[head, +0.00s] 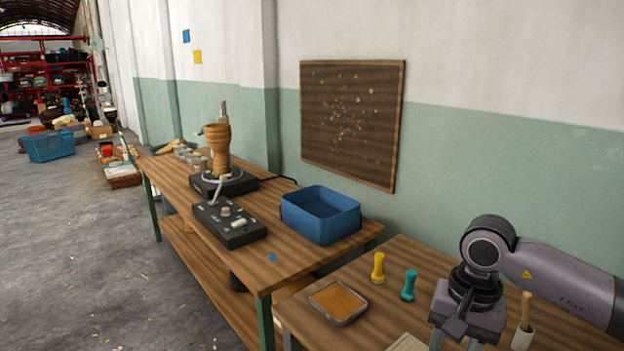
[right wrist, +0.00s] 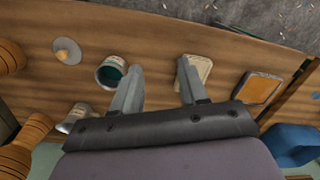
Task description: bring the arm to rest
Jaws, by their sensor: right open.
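My right arm (head: 560,275) comes in from the right in the head view. Its right gripper (head: 462,345) points down over the near table, its fingertips cut off by the lower edge. In the right wrist view the right gripper (right wrist: 155,82) is open, with nothing visible between its two fingers. The left finger is beside a can with green inside (right wrist: 113,70); the right finger overlaps a cream block (right wrist: 203,72). Whether either finger touches them I cannot tell. My left gripper is not in view.
The near table holds a tray with an orange pad (head: 338,302), a yellow peg (head: 378,267), a teal peg (head: 408,285) and a wooden-handled tool (head: 525,310). On the far bench are a blue bin (head: 320,225) and a wooden goblet drum (head: 218,150). Turned wooden pieces (right wrist: 22,148) show at left in the wrist view.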

